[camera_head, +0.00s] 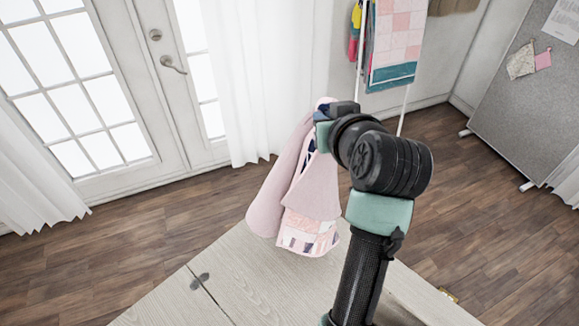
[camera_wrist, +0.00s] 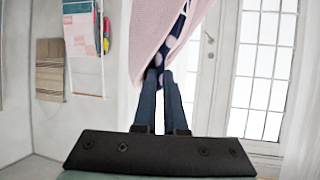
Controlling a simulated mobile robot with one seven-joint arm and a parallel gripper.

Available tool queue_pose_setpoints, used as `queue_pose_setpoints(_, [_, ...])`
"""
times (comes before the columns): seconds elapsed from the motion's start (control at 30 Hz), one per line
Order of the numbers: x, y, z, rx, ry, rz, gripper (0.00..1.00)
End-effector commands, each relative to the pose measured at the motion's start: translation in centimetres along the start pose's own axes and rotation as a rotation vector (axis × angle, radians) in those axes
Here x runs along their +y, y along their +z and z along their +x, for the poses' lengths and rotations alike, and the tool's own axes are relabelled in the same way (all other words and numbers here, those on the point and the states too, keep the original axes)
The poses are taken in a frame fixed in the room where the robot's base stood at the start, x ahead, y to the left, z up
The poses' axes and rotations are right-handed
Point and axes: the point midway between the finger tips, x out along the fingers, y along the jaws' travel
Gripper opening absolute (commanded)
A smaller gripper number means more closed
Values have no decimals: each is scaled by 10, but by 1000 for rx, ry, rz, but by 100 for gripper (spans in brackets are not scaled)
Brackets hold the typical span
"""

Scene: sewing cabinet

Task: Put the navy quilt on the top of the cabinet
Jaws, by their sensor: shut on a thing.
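My gripper (camera_head: 325,122) is shut on a folded quilt (camera_head: 270,192) near its upper end. The quilt hangs down in loose folds. It shows a plain pink side, a patchwork of pale pink and white pieces at its lower end, and a little navy near the grip. In the wrist view, the quilt (camera_wrist: 155,35) spreads above the fingertips (camera_wrist: 162,78), with navy patches along one fold. The pale wooden cabinet top (camera_head: 245,275) lies below, and the quilt's lower end overlaps its far edge in the picture. I cannot tell if they touch.
A rack with a pink and teal patchwork quilt (camera_head: 395,45) stands at the back. Glazed doors (camera_head: 90,90) and a white curtain (camera_head: 275,80) are at the left and middle. A grey board (camera_head: 525,100) stands at the right. The visible cabinet top is bare.

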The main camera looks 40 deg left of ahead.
Motion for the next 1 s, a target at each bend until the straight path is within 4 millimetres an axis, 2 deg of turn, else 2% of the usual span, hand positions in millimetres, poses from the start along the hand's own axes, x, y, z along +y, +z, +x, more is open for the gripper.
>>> queue_pose_setpoints(0.2, [43, -8, 9, 2, 118, 58, 0])
queue_pose_setpoints(1.0, [194, -34, 44, 1, 531, 270, 0])
